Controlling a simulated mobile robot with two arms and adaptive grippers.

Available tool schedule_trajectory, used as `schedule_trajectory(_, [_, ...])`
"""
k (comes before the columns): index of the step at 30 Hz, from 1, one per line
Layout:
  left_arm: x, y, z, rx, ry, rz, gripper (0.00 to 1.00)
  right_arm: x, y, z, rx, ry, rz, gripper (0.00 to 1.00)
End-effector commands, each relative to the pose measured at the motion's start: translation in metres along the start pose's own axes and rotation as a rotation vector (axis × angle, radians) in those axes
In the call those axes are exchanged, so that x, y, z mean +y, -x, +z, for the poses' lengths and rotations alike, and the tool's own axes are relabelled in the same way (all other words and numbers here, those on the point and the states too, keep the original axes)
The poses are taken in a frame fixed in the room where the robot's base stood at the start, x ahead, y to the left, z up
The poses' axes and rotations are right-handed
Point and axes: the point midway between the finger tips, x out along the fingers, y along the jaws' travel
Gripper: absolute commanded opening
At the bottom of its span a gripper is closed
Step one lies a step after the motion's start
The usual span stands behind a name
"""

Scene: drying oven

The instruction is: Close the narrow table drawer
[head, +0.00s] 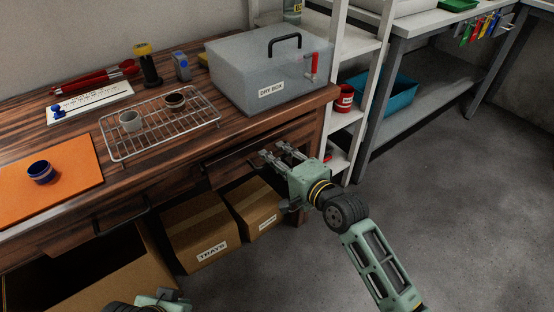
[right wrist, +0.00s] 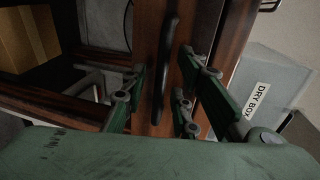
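The narrow drawer (head: 228,168) is a dark wooden front under the table's right end, below the dry box. How far it stands out from the table I cannot tell. In the right wrist view its front (right wrist: 146,60) carries a black bar handle (right wrist: 168,55). My right gripper (head: 278,152) is at this drawer front, with its fingers apart. In the right wrist view the fingers (right wrist: 155,95) stand on either side of the handle's line; contact is not clear. My left gripper (head: 160,302) shows only partly at the bottom edge, its fingers unclear.
The dry box (head: 245,75), a wire rack (head: 150,140) with cups and an orange mat (head: 60,205) are on the table. Cardboard boxes (head: 195,235) stand beneath it. A white shelf (head: 350,100) stands to the right. Grey floor (head: 450,200) is open at right.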

Motion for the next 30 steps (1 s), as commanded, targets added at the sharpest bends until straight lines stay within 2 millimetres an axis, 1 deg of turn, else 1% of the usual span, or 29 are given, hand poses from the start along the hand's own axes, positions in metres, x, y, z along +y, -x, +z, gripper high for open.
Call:
schedule_trajectory(1, [0.000, 0.000, 0.000, 0.000, 0.000, 0.000, 0.00, 0.000, 0.000, 0.000, 0.000, 0.000, 0.000, 0.21])
schedule_trajectory(8, [0.000, 0.000, 0.000, 0.000, 0.000, 0.000, 0.00, 0.000, 0.000, 0.000, 0.000, 0.000, 0.001, 0.01])
schedule_trajectory(9, [0.000, 0.000, 0.000, 0.000, 0.000, 0.000, 0.00, 0.000, 0.000, 0.000, 0.000, 0.000, 0.001, 0.00])
schedule_trajectory(23, [0.000, 0.000, 0.000, 0.000, 0.000, 0.000, 0.00, 0.001, 0.000, 0.000, 0.000, 0.000, 0.002, 0.00])
schedule_trajectory(26, [0.000, 0.000, 0.000, 0.000, 0.000, 0.000, 0.00, -0.001, -0.007, -0.001, 0.001, -0.001, 0.001, 0.00])
schedule_trajectory(30, [0.000, 0.002, -0.001, 0.000, 0.000, 0.000, 0.00, -0.006, -0.029, -0.001, 0.001, -0.003, 0.001, 0.00])
